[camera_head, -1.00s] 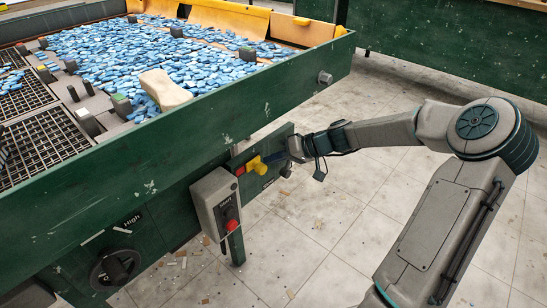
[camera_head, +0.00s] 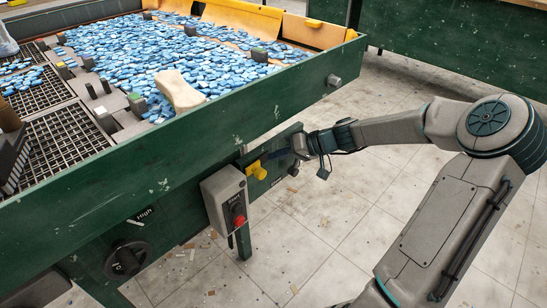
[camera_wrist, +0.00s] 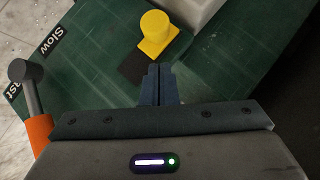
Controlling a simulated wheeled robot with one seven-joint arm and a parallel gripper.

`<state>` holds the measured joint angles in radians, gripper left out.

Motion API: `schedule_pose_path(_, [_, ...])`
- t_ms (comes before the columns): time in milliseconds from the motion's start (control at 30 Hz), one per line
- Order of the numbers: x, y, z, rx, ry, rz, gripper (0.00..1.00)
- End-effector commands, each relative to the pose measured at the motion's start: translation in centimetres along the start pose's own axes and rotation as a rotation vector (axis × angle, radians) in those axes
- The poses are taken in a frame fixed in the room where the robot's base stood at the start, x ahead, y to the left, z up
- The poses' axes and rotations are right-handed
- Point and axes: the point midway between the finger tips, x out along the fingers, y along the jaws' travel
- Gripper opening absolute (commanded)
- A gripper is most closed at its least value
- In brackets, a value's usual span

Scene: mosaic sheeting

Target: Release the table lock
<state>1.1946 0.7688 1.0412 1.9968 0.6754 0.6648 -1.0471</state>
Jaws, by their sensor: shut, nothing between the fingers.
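The table lock appears to be a yellow knob (camera_head: 257,169) on the green panel under the table's right end. The wrist view shows the knob (camera_wrist: 158,32) just ahead of my fingertips, with a black patch at its lower left. My gripper (camera_head: 283,154) is just right of the knob in the head view. In the wrist view my gripper (camera_wrist: 158,70) is shut and empty, its fingers together. Whether the fingertips touch the knob I cannot tell.
A grey control box (camera_head: 224,202) with a red button hangs left of the knob. A black handwheel (camera_head: 127,259) is further left. The green table (camera_head: 190,143) holds many blue mosaic pieces. In the wrist view, a grey-headed lever (camera_wrist: 30,90) with an orange lower part stands at the left.

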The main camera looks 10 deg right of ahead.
Motion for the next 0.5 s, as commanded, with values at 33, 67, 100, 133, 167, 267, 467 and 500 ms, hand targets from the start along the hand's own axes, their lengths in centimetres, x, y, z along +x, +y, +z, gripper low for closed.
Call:
schedule_pose_path(33, [-1.0, -0.6, -1.0, -0.001, 0.001, 0.0, 0.0])
schedule_pose_path(67, [-1.8, -0.4, -1.1, 0.0, 0.003, 0.003, 0.0])
schedule_pose_path(100, [-2.9, -0.4, -0.9, 0.001, 0.003, 0.003, 0.0])
schedule_pose_path(133, [-3.6, -0.3, -0.9, 0.001, 0.004, 0.004, 0.0])
schedule_pose_path(167, [-4.3, -0.4, -0.9, 0.001, 0.003, 0.003, 0.0])
schedule_pose_path(267, [-6.4, -0.4, -0.9, 0.0, 0.001, 0.001, 0.0])
schedule_pose_path(467, [-9.4, -0.3, -0.8, -0.001, -0.001, -0.001, 0.0])
schedule_pose_path(500, [-9.7, -0.3, -0.8, -0.002, -0.001, -0.002, 0.0])
